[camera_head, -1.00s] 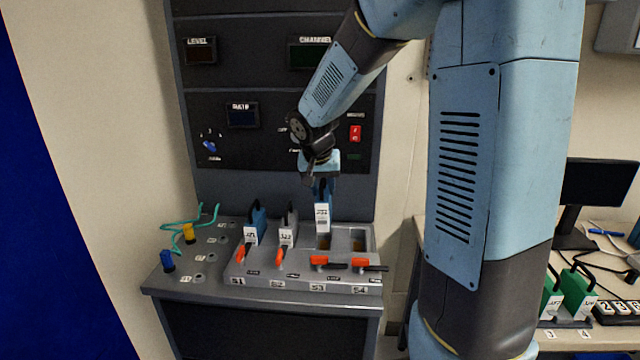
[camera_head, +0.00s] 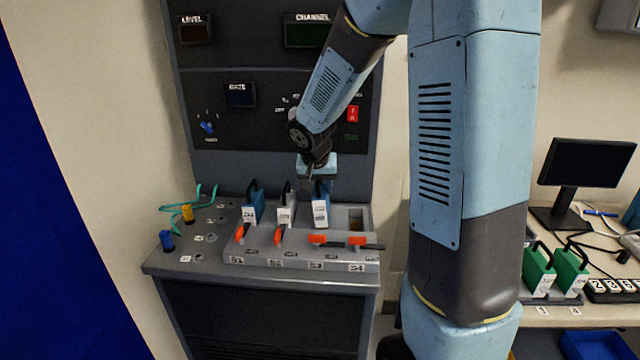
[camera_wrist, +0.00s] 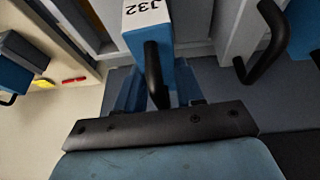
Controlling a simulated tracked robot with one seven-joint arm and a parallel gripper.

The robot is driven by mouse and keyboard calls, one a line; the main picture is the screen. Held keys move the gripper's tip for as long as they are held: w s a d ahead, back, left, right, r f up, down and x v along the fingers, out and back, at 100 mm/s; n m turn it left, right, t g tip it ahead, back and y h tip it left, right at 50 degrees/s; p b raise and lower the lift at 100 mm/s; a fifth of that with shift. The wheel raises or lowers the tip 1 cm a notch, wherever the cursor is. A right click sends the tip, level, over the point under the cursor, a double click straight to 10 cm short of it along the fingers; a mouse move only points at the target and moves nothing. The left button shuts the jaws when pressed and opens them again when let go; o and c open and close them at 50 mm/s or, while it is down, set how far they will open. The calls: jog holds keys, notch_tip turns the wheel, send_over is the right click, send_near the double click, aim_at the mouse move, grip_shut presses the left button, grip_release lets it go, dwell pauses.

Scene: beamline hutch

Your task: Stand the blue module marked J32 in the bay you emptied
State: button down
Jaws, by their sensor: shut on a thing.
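The blue module marked J32 (camera_head: 320,208) has a white label face and a black handle. It stands upright at bay S3 of the grey rack (camera_head: 300,262); whether it is fully seated I cannot tell. My gripper (camera_head: 314,180) is directly above it, shut on its handle. In the wrist view the module (camera_wrist: 150,20) shows its J32 label at the top, and its black handle (camera_wrist: 153,75) runs down to my gripper (camera_wrist: 155,100). Bay S4 (camera_head: 355,218) to the right is empty.
A blue module (camera_head: 252,205) stands in S1 and a grey-white one (camera_head: 285,207) in S2. Orange-handled levers (camera_head: 318,239) line the rack front; those at S3 and S4 lie sideways. Plugs and a green cable (camera_head: 187,212) are at left. Green modules (camera_head: 570,268) stand on the right bench.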

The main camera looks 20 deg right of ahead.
jog(key=shift+s+d+f, duration=0.1)
jog(key=shift+s+f, duration=0.35)
jog(key=shift+f, duration=0.1)
jog(key=shift+w+a+y, duration=0.1)
jog(key=shift+a+y, duration=0.25)
jog(key=shift+y, duration=0.15)
jog(key=shift+w, duration=0.1)
jog(key=shift+w+r+m+t+y, duration=0.1)
jog(key=shift+r+m+t+y, duration=0.05)
jog(key=shift+m+t+y, duration=0.2)
jog(key=shift+w+a+r+y, duration=0.1)
jog(key=shift+w+a+y, duration=0.05)
jog(key=shift+y, duration=0.2)
jog(key=shift+r, duration=0.1)
jog(key=shift+t+y, duration=0.35)
jog(key=shift+y, duration=0.15)
dwell(0.4)
jog(key=shift+f, duration=0.85)
dwell(1.2)
